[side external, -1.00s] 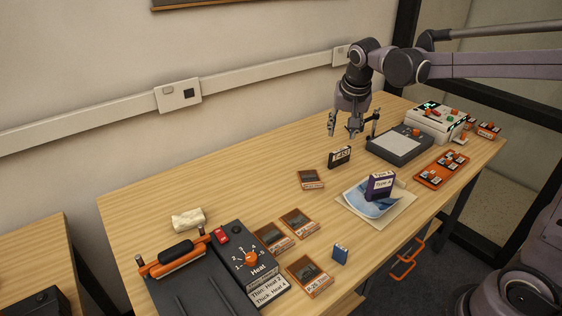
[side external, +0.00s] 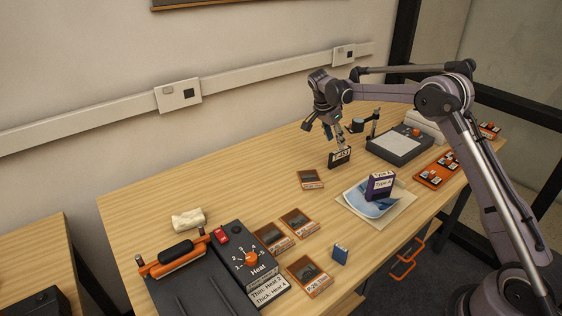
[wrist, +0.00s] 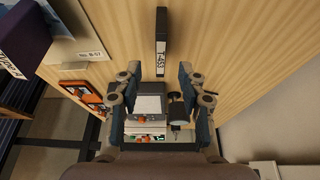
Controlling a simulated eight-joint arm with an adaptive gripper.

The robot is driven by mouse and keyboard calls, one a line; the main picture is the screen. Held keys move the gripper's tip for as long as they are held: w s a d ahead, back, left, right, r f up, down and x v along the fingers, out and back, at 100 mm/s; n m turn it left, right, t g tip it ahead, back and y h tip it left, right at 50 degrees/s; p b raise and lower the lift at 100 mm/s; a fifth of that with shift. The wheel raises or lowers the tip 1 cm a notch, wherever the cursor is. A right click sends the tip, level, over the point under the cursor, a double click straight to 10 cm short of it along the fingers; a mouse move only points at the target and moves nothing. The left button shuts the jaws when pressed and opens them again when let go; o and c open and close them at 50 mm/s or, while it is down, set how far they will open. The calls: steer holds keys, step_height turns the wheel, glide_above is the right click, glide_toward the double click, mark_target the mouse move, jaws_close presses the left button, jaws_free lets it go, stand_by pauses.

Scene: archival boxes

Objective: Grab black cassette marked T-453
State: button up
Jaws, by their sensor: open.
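Whether a finger touches the cassette cannot be told.
A purple box (side external: 380,186) stands on blue-and-white sheets (side external: 355,205) in front. An orange-framed slide (side external: 311,179) lies left of the cassette. A grey flat device (side external: 399,146) and an orange tray (side external: 432,177) are to the right. Bare table lies behind and left.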

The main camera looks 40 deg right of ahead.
mark_target(338, 151)
steer(key=x, duration=1)
steer(key=shift+w+d, duration=0.1)
jaws_close()
